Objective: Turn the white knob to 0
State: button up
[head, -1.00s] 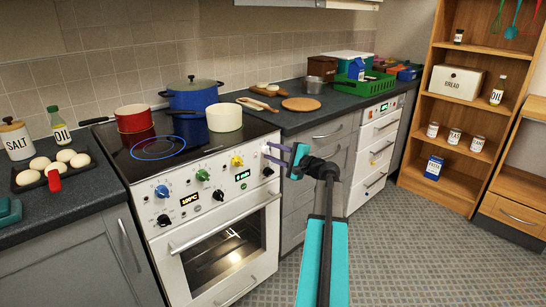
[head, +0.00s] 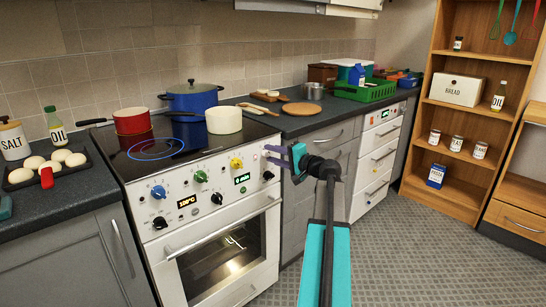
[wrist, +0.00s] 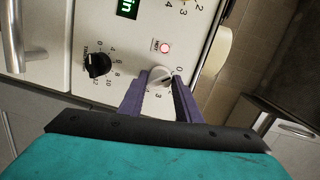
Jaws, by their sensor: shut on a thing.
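The white knob (wrist: 160,76) is on the white stove panel (wrist: 125,50), seen in the wrist view beside a lit red lamp. A printed 0 lies to its right, with a 3 and a 4 below it. I cannot read its pointer clearly. My gripper (wrist: 160,88) has its two purple fingers on either side of the knob, shut on it. In the head view my gripper (head: 272,156) reaches the right end of the stove panel, and its fingers hide the knob.
A black timer knob (wrist: 98,65) sits close by on the panel. Yellow (head: 236,163), green (head: 201,176) and blue (head: 158,192) knobs run to the left. The oven handle (head: 222,223) juts out below. A cream pot (head: 224,120) stands on the hob. Open floor lies right.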

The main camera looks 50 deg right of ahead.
jog(key=o, duration=1)
jog(key=shift+s, duration=0.1)
jog(key=s, duration=0.4)
jog(key=s+r+p, duration=0.1)
jog(key=s, duration=0.8)
jog(key=shift+s+d+r, duration=0.15)
jog(key=shift+s+d, duration=0.05)
jog(key=shift+s, duration=0.15)
